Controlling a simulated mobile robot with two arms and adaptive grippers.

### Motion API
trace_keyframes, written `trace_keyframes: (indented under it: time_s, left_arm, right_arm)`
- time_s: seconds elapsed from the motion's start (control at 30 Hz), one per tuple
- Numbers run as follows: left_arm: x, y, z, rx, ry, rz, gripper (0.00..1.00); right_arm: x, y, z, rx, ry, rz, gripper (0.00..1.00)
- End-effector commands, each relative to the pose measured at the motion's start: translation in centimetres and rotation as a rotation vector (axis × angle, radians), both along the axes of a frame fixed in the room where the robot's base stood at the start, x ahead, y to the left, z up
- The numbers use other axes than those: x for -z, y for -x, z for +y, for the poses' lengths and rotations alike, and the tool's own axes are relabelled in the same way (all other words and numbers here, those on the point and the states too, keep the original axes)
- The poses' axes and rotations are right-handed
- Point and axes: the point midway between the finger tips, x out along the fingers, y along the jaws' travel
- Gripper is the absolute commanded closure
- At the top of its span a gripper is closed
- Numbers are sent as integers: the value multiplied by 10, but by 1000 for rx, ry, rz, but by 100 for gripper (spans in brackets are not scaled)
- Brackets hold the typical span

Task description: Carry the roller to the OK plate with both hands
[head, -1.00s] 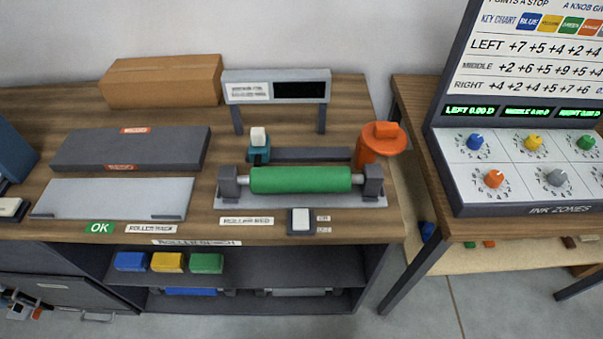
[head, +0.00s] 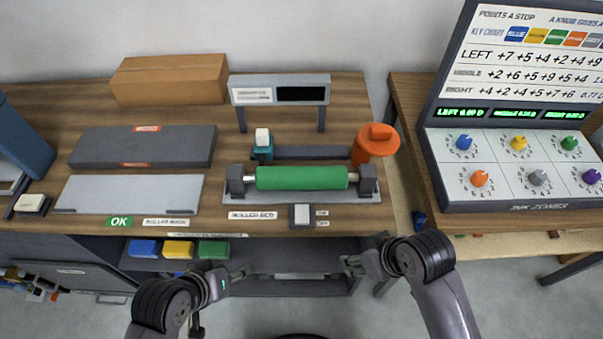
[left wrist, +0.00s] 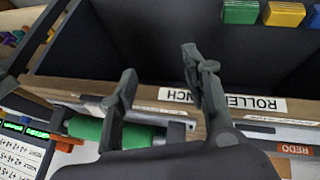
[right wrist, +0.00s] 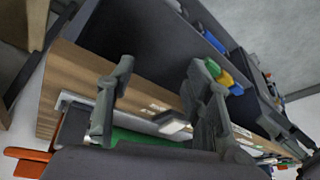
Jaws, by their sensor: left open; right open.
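The green roller (head: 302,177) lies level in its grey bed (head: 310,199) on the bench, between two dark end supports. It shows partly in the left wrist view (left wrist: 86,128) and the right wrist view (right wrist: 128,137). The OK plate (head: 130,192), a pale grey slab with a green OK label (head: 119,221), lies left of it and is bare. My left gripper (head: 246,273) is open and empty, in front of the bench edge and below the roller's left end. My right gripper (head: 347,262) is open and empty, in front of the edge below the right end.
A dark REDO slab (head: 143,148) lies behind the OK plate. An orange canister (head: 374,145) stands close behind the roller's right end. A display on legs (head: 279,90) stands behind. A small white-topped switch (head: 302,215) sits before the bed. Ink blocks (head: 178,249) lie on the shelf.

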Motion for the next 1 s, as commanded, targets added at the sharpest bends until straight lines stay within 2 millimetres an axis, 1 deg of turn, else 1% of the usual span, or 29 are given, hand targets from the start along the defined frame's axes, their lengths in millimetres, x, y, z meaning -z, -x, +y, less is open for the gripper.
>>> trace_keyframes:
  time_s: [0.03,0.17,0.27,0.3,0.37,0.4,0.47,0.57,0.6,0.67,0.8,0.9,1.0]
  left_arm:
    - [-3,-4,-9,-38,62,-17,57]
    - [-9,-18,-33,-164,260,-56,57]
    - [-15,-29,-53,-287,457,-74,57]
    - [-17,-33,-61,-345,548,-75,57]
    - [-22,-39,-70,-439,698,-72,57]
    - [-25,-43,-76,-506,801,-65,57]
    - [-30,-49,-81,-606,960,-50,57]
    - [-38,-56,-83,-775,1222,-13,57]
    - [-40,-58,-81,-844,1328,4,57]
    - [-43,-61,-77,-946,1486,32,57]
    - [-44,-63,-54,-1173,1852,96,57]
    - [-41,-61,-34,-1307,2085,128,57]
    - [-37,-56,-16,-1398,2267,145,57]
  right_arm:
    - [-8,-11,10,-59,-6,-16,53]
    - [-21,-33,36,-220,-16,-36,53]
    - [-31,-52,55,-366,-7,-49,53]
    - [-36,-60,61,-429,2,-53,53]
    - [-43,-73,68,-526,22,-52,53]
    - [-48,-81,71,-589,42,-51,53]
    - [-56,-93,74,-678,73,-46,53]
    - [-72,-113,70,-806,135,-25,53]
    - [-79,-121,66,-851,160,-13,53]
    - [-90,-133,58,-911,201,7,53]
    - [-124,-163,31,-1010,289,64,53]
    - [-151,-179,11,-1048,337,105,53]
    - [-174,-190,-6,-1068,362,135,53]
